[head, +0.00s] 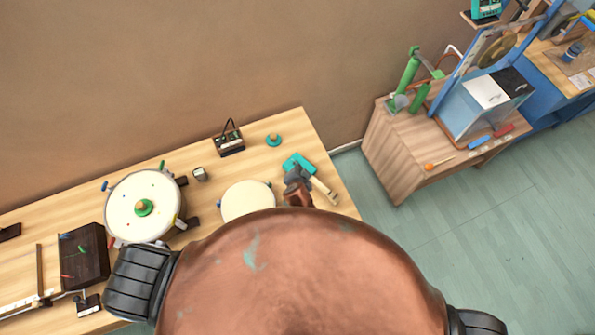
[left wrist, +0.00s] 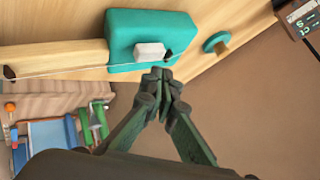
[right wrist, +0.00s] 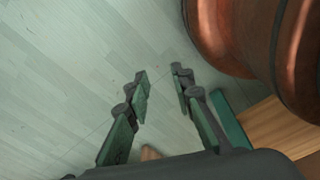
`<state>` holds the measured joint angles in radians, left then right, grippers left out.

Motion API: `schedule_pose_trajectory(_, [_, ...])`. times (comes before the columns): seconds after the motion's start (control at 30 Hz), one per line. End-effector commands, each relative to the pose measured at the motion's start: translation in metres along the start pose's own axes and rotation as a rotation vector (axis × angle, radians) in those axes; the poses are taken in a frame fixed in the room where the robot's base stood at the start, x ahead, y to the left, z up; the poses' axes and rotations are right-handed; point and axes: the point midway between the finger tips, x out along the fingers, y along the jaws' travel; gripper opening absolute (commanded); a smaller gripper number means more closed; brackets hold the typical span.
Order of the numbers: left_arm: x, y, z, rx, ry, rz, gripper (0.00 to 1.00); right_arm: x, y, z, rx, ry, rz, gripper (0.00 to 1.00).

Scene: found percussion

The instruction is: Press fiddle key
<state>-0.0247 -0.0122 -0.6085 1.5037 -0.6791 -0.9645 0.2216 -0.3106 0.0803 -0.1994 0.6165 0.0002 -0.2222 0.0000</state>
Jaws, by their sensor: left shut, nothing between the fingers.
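The fiddle has a teal box body (head: 293,161) and a pale wooden neck (head: 325,191); it lies near the right end of the long wooden table. In the left wrist view its teal body (left wrist: 180,25) carries a white block that looks like the key (left wrist: 149,50), with a small black piece beside it and a thin string running left. My left gripper (head: 291,173) is over the fiddle; its shut, empty fingertips (left wrist: 162,74) show just below the white block. Whether they touch it I cannot tell. My right gripper (right wrist: 158,73) is open and empty, above the floor.
On the table are a cream drum disc (head: 246,199), a larger white drum (head: 132,222), a black box with a handle (head: 229,142), a teal knob disc (head: 274,140) and a dark box (head: 83,255). A second bench (head: 385,150) stands across a floor gap.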

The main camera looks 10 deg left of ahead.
Motion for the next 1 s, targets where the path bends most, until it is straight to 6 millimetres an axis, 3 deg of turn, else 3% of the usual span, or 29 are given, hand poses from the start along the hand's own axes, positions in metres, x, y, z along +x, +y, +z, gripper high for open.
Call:
schedule_pose_trajectory(0.4, [0.001, 0.000, 0.000, 0.000, 0.000, 0.000, 0.00, 0.001, 0.003, -0.019, -0.006, 0.023, 0.003, 0.22])
schedule_pose_trajectory(1.0, [0.007, 0.004, 0.004, 0.000, 0.000, 0.000, 0.00, 0.004, 0.000, -0.011, -0.004, 0.013, 0.000, 0.22])
